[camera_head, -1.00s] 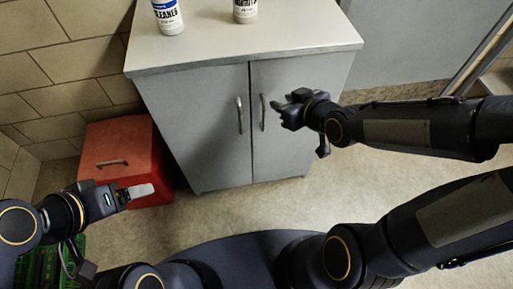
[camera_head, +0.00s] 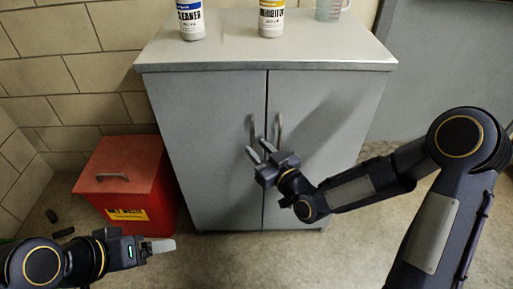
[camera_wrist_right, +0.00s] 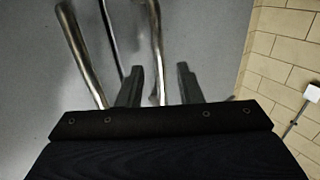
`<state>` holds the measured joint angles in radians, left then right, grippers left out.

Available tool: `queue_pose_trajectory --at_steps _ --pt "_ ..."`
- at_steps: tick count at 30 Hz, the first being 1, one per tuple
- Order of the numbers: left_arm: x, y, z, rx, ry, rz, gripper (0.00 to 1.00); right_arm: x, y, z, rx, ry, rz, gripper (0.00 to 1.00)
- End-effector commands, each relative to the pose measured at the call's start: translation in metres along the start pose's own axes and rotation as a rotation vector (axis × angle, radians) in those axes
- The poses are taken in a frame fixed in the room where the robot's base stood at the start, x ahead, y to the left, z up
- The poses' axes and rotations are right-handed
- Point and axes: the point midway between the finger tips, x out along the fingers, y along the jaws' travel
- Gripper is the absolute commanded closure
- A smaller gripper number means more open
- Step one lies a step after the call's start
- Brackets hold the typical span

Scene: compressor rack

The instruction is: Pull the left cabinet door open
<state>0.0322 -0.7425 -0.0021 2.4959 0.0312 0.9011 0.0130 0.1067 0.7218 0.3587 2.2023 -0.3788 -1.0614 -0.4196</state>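The grey cabinet's left door (camera_head: 205,140) is closed, flush with the right door (camera_head: 335,110). The left door's upright metal handle (camera_head: 253,130) stands beside the right door's handle (camera_head: 279,128), near the central seam. My right gripper (camera_head: 258,149) is open in front of the handles' lower ends. In the right wrist view, the open fingers (camera_wrist_right: 159,84) show with one handle (camera_wrist_right: 155,40) lined up between them; whether they touch it is unclear. The other handle (camera_wrist_right: 80,50) is outside the fingers. My left gripper (camera_head: 160,246) is low at left, away from the cabinet; its finger gap does not show.
A red box (camera_head: 125,185) stands on the floor left of the cabinet, close to its side. A cleaner bottle (camera_head: 191,20), an inhibitor bottle (camera_head: 271,18) and a clear measuring cup (camera_head: 330,8) stand on the cabinet top. The floor in front looks clear.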

Motion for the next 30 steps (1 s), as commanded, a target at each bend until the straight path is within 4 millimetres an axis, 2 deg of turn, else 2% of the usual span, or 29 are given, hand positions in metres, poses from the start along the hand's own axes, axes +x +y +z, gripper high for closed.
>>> queue_pose_trajectory --at_steps 5,13,14,21,30 --pt "0.002 -0.001 0.001 0.000 0.000 0.000 0.21 0.015 0.000 0.000 0.001 -0.001 0.000 0.68" --pt "0.002 -0.001 0.001 0.000 -0.001 0.000 0.21 0.018 0.000 0.000 0.001 -0.001 0.000 0.68" --pt "0.002 -0.001 0.001 0.000 -0.001 0.000 0.21 0.018 0.000 0.000 0.001 -0.001 0.000 0.69" --pt "0.002 -0.001 0.001 0.000 0.000 0.000 0.21 0.017 0.000 0.000 0.001 -0.001 0.001 1.00" --pt "0.002 -0.001 0.001 0.000 0.000 0.000 0.21 0.017 0.000 0.000 0.001 -0.001 0.000 1.00"
